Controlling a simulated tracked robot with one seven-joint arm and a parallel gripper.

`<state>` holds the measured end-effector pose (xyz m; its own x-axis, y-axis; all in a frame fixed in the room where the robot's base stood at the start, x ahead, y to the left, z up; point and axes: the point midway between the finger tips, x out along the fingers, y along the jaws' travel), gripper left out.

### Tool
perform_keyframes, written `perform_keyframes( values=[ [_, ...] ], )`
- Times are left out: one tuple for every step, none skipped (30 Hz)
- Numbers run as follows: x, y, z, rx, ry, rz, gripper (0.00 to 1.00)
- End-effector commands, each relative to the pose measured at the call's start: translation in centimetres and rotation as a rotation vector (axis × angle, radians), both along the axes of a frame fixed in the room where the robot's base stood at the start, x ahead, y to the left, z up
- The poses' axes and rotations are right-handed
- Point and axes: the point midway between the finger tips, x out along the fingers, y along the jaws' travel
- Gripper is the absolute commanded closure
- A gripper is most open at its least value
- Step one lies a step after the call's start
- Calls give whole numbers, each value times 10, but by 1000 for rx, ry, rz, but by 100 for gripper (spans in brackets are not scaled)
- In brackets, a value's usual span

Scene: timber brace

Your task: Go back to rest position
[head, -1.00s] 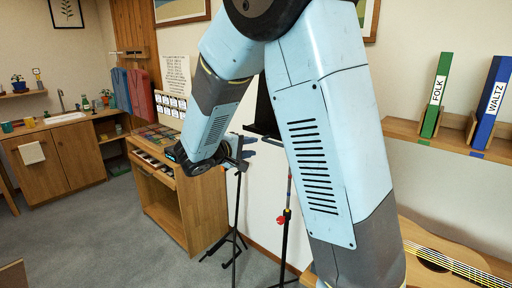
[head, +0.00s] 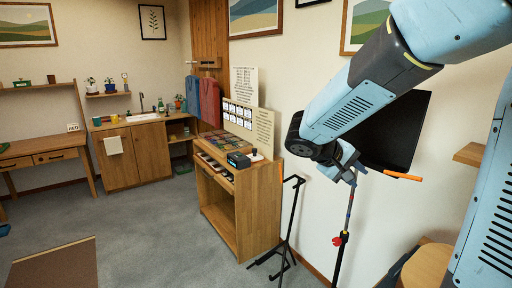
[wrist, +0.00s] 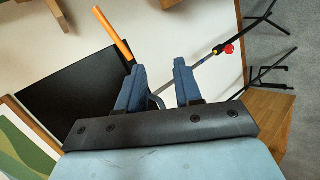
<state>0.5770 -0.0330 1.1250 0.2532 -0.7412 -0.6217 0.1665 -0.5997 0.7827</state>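My gripper (wrist: 160,88) shows in the wrist view with its two blue fingers apart and nothing between them. In the head view my gripper (head: 352,168) is at the end of my light blue arm, in front of a black music stand (head: 398,130). The stand's black desk also shows in the wrist view (wrist: 70,92), left of the fingers. An orange stick (head: 403,176) lies at the stand's lower edge, and it also shows in the wrist view (wrist: 113,34) beside the left finger.
A wooden cabinet (head: 245,208) with a card rack and a small black device (head: 238,159) stands left of my arm. A black tripod stand (head: 288,222) is between them. A sink counter (head: 130,150) and a desk (head: 45,155) are farther back.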

Motion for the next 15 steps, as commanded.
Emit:
perform_keyframes(
  values=[
    [-13, -7, 3, 54, 1, -22, 65],
    [-20, -9, 4, 86, 5, -35, 65],
    [-30, -12, 5, 130, 9, -50, 65],
    [-38, -13, 5, 162, 11, -58, 65],
    [-45, -15, 6, 194, 12, -67, 65],
    [-54, -15, 7, 237, 12, -76, 65],
    [-61, -16, 8, 269, 11, -83, 65],
    [-68, -16, 9, 301, 8, -89, 65],
    [-77, -16, 11, 343, 3, -96, 65],
    [-83, -16, 11, 373, 0, -100, 65],
    [-89, -15, 12, 405, -6, -105, 65],
    [-98, -14, 14, 447, -15, -109, 65],
    [-104, -13, 16, 477, -22, -111, 65],
    [-110, -12, 17, 507, -30, -113, 65],
    [-117, -9, 19, 546, -42, -112, 65]
  ],
)
